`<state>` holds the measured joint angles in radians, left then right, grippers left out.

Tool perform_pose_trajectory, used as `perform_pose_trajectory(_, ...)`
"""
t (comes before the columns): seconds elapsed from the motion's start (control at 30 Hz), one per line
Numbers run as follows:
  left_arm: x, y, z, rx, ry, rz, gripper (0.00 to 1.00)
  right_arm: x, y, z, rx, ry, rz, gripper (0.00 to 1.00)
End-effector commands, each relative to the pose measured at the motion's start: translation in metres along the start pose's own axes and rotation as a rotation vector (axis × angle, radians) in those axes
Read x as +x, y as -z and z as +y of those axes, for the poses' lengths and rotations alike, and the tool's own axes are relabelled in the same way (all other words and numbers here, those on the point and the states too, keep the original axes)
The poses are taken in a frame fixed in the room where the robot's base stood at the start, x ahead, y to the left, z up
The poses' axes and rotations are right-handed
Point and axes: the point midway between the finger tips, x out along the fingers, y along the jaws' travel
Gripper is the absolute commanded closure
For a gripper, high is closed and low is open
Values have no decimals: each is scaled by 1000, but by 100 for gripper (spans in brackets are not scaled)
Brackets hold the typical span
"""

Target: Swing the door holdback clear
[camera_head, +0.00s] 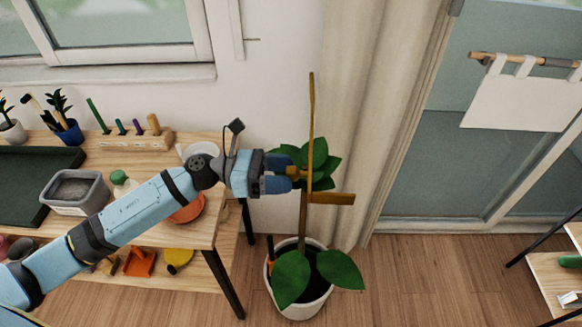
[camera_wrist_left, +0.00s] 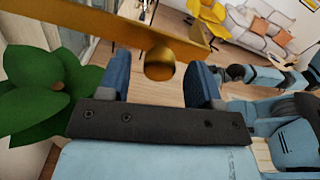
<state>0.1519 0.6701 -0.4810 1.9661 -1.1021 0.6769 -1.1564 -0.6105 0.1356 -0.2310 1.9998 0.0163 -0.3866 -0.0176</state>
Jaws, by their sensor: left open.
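The door holdback is a brass-coloured piece by the curtain, with a tall thin upright (camera_head: 311,115), a flat bar (camera_head: 332,198) sticking out to the right and a round knob facing my left gripper. In the left wrist view its bar (camera_wrist_left: 120,32) crosses the top, and the knob (camera_wrist_left: 160,66) shows between the fingers. My left gripper (camera_head: 291,172) is open at the knob, one finger on each side; it also shows in the left wrist view (camera_wrist_left: 162,84). I cannot tell whether either finger touches the knob.
A potted plant (camera_head: 290,272) stands below and behind the holdback, its leaves close to my gripper. A wooden table (camera_head: 115,157) with a grey tub (camera_head: 75,207) lies under my left arm. The glass door (camera_head: 455,170) is at the right. Open floor (camera_head: 425,270) lies below it.

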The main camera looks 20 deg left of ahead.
Motion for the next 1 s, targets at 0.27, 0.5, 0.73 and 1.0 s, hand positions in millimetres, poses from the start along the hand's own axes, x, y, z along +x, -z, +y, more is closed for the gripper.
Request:
perform_pose_trajectory(0.27,20,0,0,-1,-1,0,41,-3,-1,-2,-7,3,-4,57)
perform_pose_trajectory(0.5,20,1,0,-1,-1,0,41,-3,-3,-3,-8,5,-6,57)
perform_pose_trajectory(0.73,20,1,0,-2,-1,0,94,-3,-1,-2,-8,5,-3,57)
perform_pose_trajectory(1.0,15,4,2,1,15,3,100,2,-6,-2,-4,4,-1,57)
